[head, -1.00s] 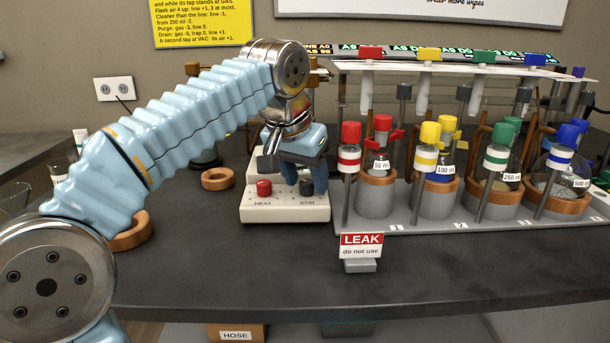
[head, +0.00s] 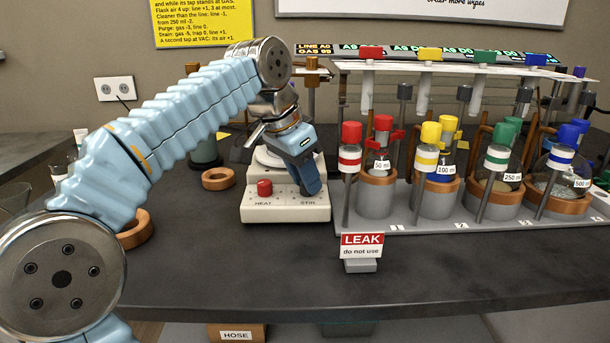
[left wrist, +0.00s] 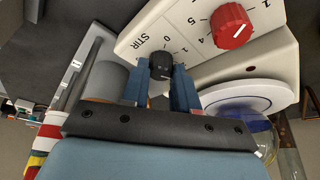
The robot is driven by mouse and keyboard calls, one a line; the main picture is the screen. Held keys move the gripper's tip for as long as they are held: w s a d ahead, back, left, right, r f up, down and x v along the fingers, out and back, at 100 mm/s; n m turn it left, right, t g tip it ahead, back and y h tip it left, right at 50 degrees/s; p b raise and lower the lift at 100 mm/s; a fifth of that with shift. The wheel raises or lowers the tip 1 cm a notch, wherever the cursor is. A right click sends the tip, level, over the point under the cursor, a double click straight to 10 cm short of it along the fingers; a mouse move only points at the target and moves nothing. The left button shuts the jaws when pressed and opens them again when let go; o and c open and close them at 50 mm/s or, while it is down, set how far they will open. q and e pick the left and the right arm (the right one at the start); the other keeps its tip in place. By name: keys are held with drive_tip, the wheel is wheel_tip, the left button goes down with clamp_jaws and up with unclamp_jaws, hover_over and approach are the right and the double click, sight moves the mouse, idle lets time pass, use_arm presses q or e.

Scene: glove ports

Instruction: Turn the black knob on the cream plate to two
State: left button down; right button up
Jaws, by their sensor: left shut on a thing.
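The cream plate (head: 286,212) is the front of a hotplate with a red knob (head: 264,188) over HEAT and a STIR label at right. In the left wrist view the black knob (left wrist: 161,65) sits by STIR on the cream plate (left wrist: 180,35), between my left gripper's (left wrist: 160,80) blue fingertips. My left gripper (head: 311,188) is shut on the black knob, coming down from above. In the head view its fingers hide the black knob. Digits show around the knob, but I cannot tell which one its mark points at. My right gripper is not in view.
A grey rack (head: 420,220) with colour-capped bottles and flasks stands close to the right of the plate. A LEAK sign (head: 361,245) stands in front of it. Cork-coloured rings (head: 218,179) lie to the left. The front of the dark bench is clear.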

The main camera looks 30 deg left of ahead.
use_arm(q)
drive_tip(key=c, duration=0.9)
unclamp_jaws()
drive_tip(key=shift+o, duration=0.2)
drive_tip(key=v, duration=1.2)
